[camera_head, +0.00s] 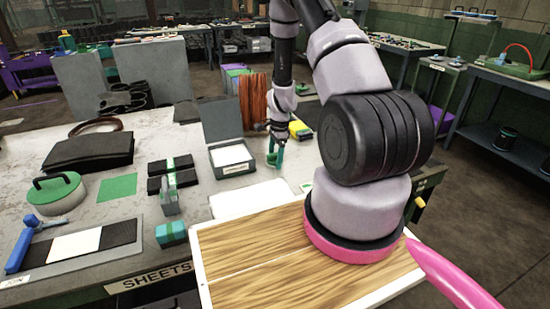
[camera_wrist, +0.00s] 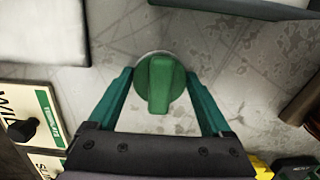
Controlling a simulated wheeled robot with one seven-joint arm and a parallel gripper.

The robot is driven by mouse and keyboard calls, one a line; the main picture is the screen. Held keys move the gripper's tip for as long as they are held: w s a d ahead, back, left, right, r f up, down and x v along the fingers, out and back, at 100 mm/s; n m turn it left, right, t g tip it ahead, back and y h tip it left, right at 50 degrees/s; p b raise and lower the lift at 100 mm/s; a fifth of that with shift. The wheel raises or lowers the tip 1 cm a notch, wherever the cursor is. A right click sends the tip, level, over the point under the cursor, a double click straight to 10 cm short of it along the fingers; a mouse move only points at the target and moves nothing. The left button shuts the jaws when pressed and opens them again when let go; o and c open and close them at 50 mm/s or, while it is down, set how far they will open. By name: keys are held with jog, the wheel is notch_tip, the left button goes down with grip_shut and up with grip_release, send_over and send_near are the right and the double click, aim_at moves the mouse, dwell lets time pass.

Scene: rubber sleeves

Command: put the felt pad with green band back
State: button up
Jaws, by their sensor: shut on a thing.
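My gripper (camera_head: 275,143) is over the table beside the open grey box. Its teal fingers also show in the wrist view (camera_wrist: 160,85), one on each side of a round green piece (camera_wrist: 160,82) with a raised grip and a pale rim below. The gripper is shut on this green piece. I cannot tell whether it is the felt pad with green band; no band shows on it.
The open grey box (camera_head: 232,160) with a white inside stands left of my gripper. A wood-topped board (camera_head: 240,245) is in front. A yellow item (camera_head: 300,130) is behind the gripper.

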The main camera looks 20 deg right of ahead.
jog(key=o, duration=1.2)
jog(key=shift+o, duration=0.2)
notch_tip(320, 180, up, 12)
jog(key=d, duration=0.1)
notch_tip(320, 180, up, 12)
jog(key=f+n+t, duration=0.1)
jog(key=n+t, duration=0.1)
jog(key=n, duration=0.1)
send_over(272, 155)
jog(key=s+a+r+n+t+y, duration=0.1)
jog(key=s+a+r+n, duration=0.15)
jog(key=r, duration=0.35)
jog(key=s+a+r+n, duration=0.1)
jog(key=s+r, duration=0.2)
jog(key=r, duration=0.4)
jog(key=s+a+r+n+t, duration=0.2)
jog(key=s+r+n, duration=0.2)
jog(key=s, duration=0.5)
jog(key=s+a+r+n+t, duration=0.1)
jog(key=s+r+n+t, duration=0.1)
jog(key=s+r, duration=0.7)
jog(key=shift+a+r+n, duration=0.25)
jog(key=shift+a+n, duration=0.15)
jog(key=shift+n, duration=0.45)
